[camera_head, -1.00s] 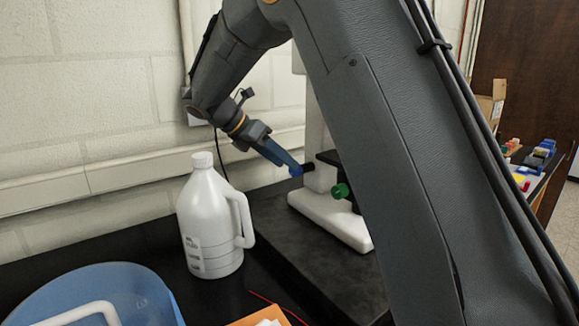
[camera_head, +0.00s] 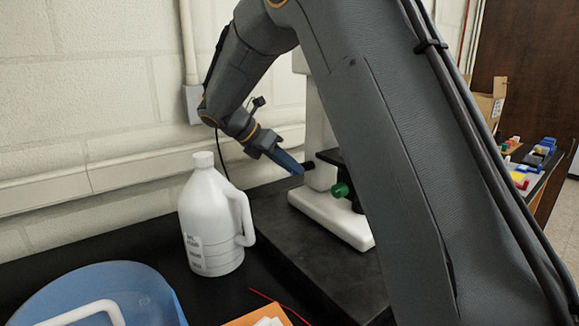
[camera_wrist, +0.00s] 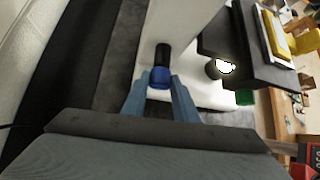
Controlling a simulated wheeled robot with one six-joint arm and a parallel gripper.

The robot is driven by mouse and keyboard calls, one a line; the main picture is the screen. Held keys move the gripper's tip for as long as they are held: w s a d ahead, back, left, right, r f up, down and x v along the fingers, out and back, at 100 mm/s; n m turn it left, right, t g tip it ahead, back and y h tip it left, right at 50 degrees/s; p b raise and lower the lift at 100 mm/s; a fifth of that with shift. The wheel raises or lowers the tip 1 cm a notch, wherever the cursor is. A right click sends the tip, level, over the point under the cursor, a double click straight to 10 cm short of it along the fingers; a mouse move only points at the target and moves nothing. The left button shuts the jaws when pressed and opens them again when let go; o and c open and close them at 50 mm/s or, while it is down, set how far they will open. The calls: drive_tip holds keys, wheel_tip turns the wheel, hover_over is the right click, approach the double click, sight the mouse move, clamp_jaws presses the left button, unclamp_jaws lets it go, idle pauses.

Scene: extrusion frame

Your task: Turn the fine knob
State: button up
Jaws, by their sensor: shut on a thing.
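The microscope (camera_head: 318,205) is white and stands on a dark slab. On its side is a black knob (camera_head: 308,165) with a blue end, the blue knob (camera_wrist: 159,77), clearest in the wrist view. My gripper (camera_wrist: 160,95) has its blue-grey fingers on either side of the blue knob and is shut on it. In the head view my gripper (camera_head: 299,168) reaches down from the left to the knob, and its fingers hide the blue part. A green knob (camera_head: 340,190) sits lower on the microscope, apart from my gripper. Which of these is the fine knob is not marked.
A white jug (camera_head: 212,225) stands left of the slab. A blue tub (camera_head: 150,290) is at the front left, with an orange item (camera_head: 250,318) beside it. The wall (camera_head: 100,100) is close behind my arm. Small coloured items (camera_head: 535,160) lie at the far right.

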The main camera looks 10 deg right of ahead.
drive_tip(key=m+t+b, duration=0.1)
drive_tip(key=t, duration=0.1)
drive_tip(key=m+t+y+b, duration=0.1)
drive_tip(key=b, duration=0.1)
drive_tip(key=shift+s+d+t+y+b, duration=0.2)
drive_tip(key=shift+s+t+y+b, duration=0.1)
drive_tip(key=shift+s+t, duration=0.1)
drive_tip(key=o, duration=1.1)
drive_tip(key=shift+c, duration=0.2)
drive_tip(key=shift+a, duration=0.1)
drive_tip(key=b+v, duration=0.1)
drive_tip(key=v, duration=0.6)
drive_tip(key=shift+s+r, duration=0.2)
drive_tip(key=shift+r, duration=0.05)
drive_tip(key=shift+a, duration=0.15)
